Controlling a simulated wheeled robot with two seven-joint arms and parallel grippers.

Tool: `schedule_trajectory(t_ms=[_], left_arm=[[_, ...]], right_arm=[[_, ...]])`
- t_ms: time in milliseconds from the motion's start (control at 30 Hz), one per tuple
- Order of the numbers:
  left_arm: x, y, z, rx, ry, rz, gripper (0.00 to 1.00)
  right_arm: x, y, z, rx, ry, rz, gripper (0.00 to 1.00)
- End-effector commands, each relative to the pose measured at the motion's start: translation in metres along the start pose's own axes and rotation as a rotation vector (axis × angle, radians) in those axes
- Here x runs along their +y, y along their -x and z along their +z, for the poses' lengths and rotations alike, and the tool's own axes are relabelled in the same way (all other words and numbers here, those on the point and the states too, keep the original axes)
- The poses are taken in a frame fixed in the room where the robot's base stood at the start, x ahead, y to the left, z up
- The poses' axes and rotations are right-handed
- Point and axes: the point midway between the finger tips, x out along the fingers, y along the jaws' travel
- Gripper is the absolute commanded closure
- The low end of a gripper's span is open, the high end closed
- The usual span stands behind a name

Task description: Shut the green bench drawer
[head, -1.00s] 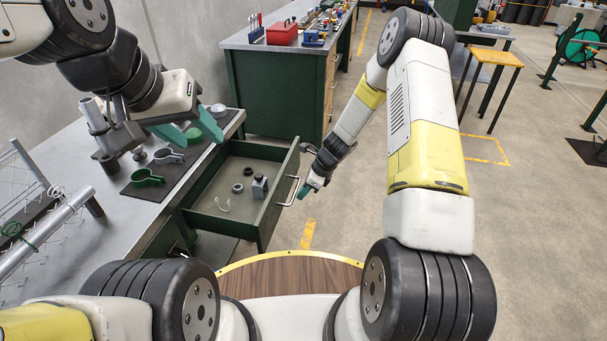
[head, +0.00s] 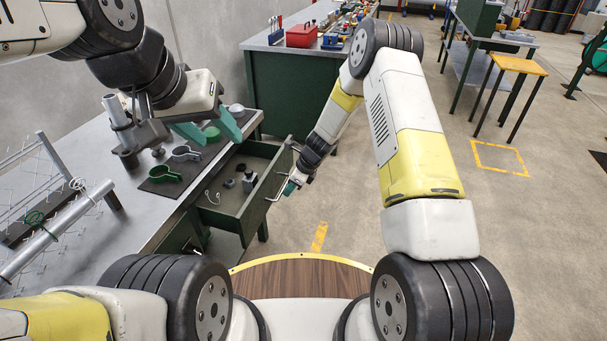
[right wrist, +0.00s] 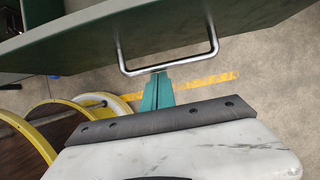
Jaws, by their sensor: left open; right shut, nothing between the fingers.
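The green bench drawer (head: 258,205) is partly open, sticking out of the green workbench in the head view. Several small dark and grey parts lie inside it. Its silver bar handle (head: 283,187) is on the front panel and also shows in the right wrist view (right wrist: 213,45). My right gripper (head: 290,187) is shut and empty, with its green fingertips (right wrist: 158,80) at the handle's bar; they look to be touching it. My left gripper (head: 224,141) is open above the bench top, behind the drawer, holding nothing.
The bench top (head: 120,215) holds a dark mat with a green clamp (head: 161,174), a grey clamp (head: 186,153) and a wire mesh rack at left. A second green bench (head: 290,90) stands behind. The floor right of the drawer is clear.

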Motion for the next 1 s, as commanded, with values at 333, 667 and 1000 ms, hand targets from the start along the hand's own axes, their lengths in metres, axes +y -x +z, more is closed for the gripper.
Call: schedule_trajectory(t_ms=[333,667,1000], left_arm=[[0.0,0.0,0.0,0.0,0.0,0.0,0.5],[0.0,0.0,0.0,0.0,0.0,0.0,0.5],[0.0,0.0,0.0,0.0,0.0,0.0,0.5]], right_arm=[[0.001,-0.03,0.062,0.0,0.006,0.0,1.0],[0.002,-0.054,0.109,0.0,0.004,0.0,1.0],[0.001,-0.066,0.133,0.001,0.0,-0.002,1.0]])
